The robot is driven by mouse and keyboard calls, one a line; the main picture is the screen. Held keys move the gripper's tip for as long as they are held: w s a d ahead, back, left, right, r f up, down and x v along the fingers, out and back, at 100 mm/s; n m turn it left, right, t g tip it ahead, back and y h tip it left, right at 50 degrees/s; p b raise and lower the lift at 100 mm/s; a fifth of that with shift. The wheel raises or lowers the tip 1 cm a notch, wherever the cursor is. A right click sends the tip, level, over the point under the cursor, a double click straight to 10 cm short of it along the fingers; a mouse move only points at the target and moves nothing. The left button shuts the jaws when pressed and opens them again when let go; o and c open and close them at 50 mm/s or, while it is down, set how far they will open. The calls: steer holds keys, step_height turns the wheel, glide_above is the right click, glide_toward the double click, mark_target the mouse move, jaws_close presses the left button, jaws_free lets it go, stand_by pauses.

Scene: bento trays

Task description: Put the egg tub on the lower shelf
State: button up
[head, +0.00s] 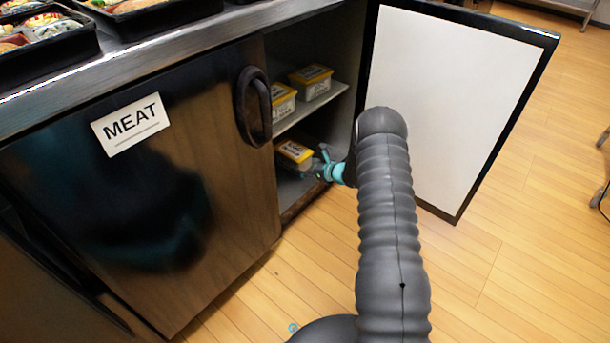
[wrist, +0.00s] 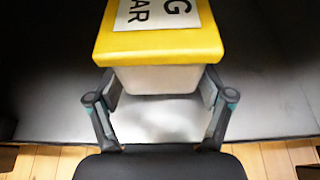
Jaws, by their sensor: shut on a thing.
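The egg tub, a white tub with a yellow lid and a white label, is in my gripper; it fills the top middle of the wrist view (wrist: 160,45). My gripper (wrist: 160,100) is shut on it, with one finger at each side of its white body. In the head view my gripper (head: 323,168) is inside the open cabinet, and the tub (head: 294,153) is at the lower shelf (head: 290,190). I cannot tell whether the tub touches the shelf. The label is only partly in the wrist view.
The upper shelf (head: 322,107) holds two yellow-lidded tubs (head: 311,81), (head: 283,100). The cabinet door (head: 450,100) stands open to the right of my arm. A shut door with a MEAT sign (head: 131,123) is at the left. Bento trays (head: 75,49) stand on the counter above.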

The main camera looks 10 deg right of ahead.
mark_target(306, 179)
steer(key=shift+f, duration=1.95)
steer(key=shift+b, duration=0.3)
steer(key=o, duration=1.3)
steer(key=shift+f, duration=0.1)
steer(key=shift+o, duration=0.2)
steer(key=p+v, duration=0.1)
steer(key=v, duration=1.1)
steer(key=shift+r, duration=0.2)
